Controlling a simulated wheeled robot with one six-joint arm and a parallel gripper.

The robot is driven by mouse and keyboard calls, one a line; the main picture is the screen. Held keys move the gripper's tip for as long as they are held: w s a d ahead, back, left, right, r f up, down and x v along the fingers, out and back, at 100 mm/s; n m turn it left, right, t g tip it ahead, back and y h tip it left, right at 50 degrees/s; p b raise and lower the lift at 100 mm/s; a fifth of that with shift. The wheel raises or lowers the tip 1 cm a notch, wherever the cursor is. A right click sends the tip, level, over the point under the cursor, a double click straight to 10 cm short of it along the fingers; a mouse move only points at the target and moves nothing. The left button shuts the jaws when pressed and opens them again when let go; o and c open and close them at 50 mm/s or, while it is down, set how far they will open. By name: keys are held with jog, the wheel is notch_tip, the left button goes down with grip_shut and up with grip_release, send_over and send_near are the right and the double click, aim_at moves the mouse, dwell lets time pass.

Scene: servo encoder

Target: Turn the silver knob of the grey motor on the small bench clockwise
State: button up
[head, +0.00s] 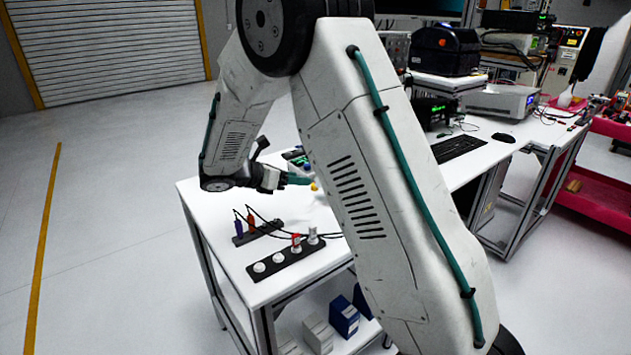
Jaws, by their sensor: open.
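The near white bench (222,204) stands left of centre, partly behind my own arm. I cannot make out the grey motor or its silver knob; my upper arm covers part of the bench top. My gripper (268,177) is above the far part of the bench, seen small and from behind. Its fingertips are not clear, and its distance from the knob cannot be told. I see nothing held in it.
A black socket strip (285,262) with white and red plugs lies at the bench's front. A keyboard (458,148) and instruments stand on the longer bench at right. Open floor lies left.

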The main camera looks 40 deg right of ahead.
aim_at(317, 180)
jog(key=x, duration=0.7)
jog(key=shift+d+f, duration=0.1)
jog(key=shift+d, duration=0.2)
jog(key=shift+a, duration=0.1)
jog(key=c, duration=1)
